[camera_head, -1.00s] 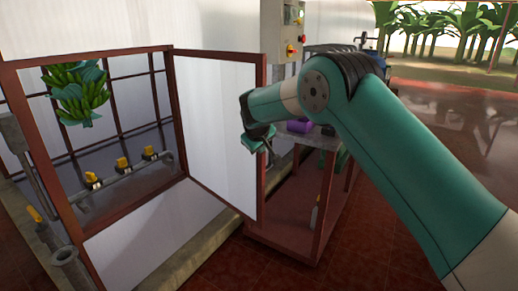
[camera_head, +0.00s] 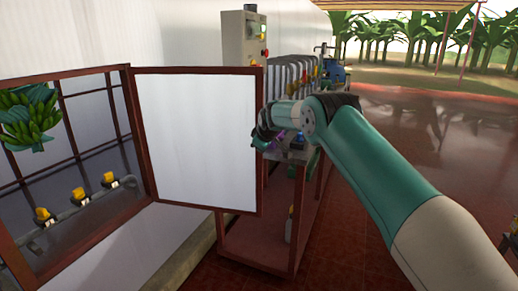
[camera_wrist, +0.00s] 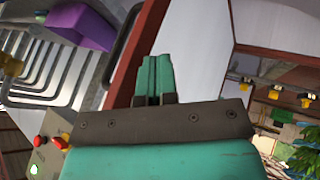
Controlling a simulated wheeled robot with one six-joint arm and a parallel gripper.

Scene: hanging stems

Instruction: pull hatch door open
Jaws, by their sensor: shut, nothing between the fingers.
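The hatch door (camera_head: 195,138) is a white panel in a red-brown frame. It stands swung open, hinged on its left side to the red-brown hatch frame (camera_head: 132,135), with the opening to its left. My gripper (camera_head: 264,140) is at the door's free right edge, partly hidden behind my wrist. In the wrist view the two green fingers (camera_wrist: 154,77) are shut together with nothing between them. They lie in front of the door's red edge and white face in that view; I cannot tell if they touch it.
Behind the door stands a red-framed bench (camera_head: 262,240) with a purple item (camera_wrist: 82,25) and a bottle (camera_head: 290,225). A grey control box (camera_head: 243,40) is beyond. A green banana bunch (camera_head: 30,118) hangs inside the opening.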

